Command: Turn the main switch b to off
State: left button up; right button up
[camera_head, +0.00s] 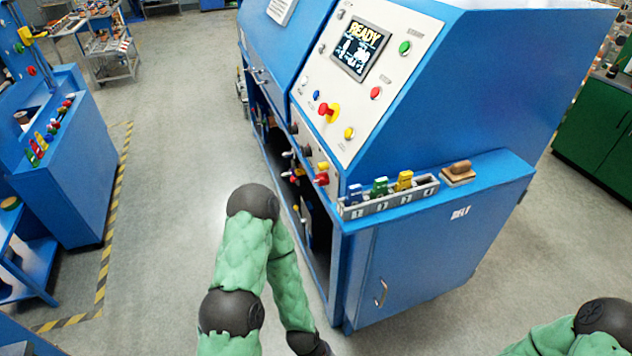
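A blue machine (480,70) stands in the middle, with a sloped white control panel (375,95). A second red and yellow switch (322,178) is on the lower front face. I cannot read a label that tells which one is main switch b, nor their positions. My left arm is bent in front of the machine, and its end runs out at the bottom edge. My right arm shows only at the bottom right corner. Neither gripper is in view.
The panel has a lit screen reading READY (361,48) and several coloured buttons. A rack with coloured tags (388,196) and a brown block (460,171) lie on the side ledge. A blue bench (75,180) stands left. The grey floor between is clear.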

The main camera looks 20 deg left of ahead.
aim_at(322, 179)
jog(key=j+u, duration=0.1)
jog(key=j, duration=0.65)
jog(key=i+j+u, duration=0.1)
jog(key=j, duration=0.65)
